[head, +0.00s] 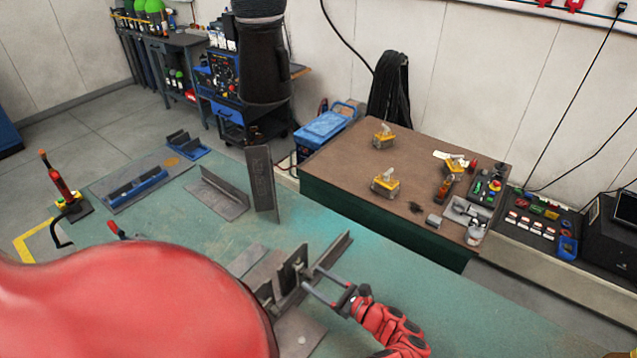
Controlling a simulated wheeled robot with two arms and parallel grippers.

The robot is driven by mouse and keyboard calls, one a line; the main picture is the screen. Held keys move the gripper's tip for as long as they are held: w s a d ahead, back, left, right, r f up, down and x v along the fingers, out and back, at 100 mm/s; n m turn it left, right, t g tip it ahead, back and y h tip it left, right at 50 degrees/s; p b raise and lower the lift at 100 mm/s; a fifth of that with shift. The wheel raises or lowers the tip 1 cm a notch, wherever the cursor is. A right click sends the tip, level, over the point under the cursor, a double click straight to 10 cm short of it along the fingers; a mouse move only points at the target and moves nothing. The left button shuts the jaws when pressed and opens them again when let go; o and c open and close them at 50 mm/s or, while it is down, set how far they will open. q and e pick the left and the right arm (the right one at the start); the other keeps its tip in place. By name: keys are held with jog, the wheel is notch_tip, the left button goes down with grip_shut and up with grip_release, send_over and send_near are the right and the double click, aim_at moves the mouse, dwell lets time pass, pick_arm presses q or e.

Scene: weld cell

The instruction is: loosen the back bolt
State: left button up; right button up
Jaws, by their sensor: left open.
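My left gripper (310,277) is open. Its two thin grey fingers point left and up, close to the dark upright plates of a steel fixture (289,276) on the green table. Nothing clear shows between the fingers, and I cannot tell whether they touch the fixture. I cannot make out the back bolt in this view. A small pale round spot (301,340) shows on the flat plate in front of the fixture; it is too small to identify. The big red link of my own arm hides the near left part of the table and the fixture's left side. My right gripper is not in view.
On the green table (440,306) stand an upright steel plate (262,182), an angle piece (218,193) and a red-handled clamp (62,182). A brown bench (340,165) with yellow-based parts stands behind. The table right of my gripper is clear.

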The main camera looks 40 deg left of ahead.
pick_arm(q)
grip_shut()
jog(key=shift+n, duration=0.3)
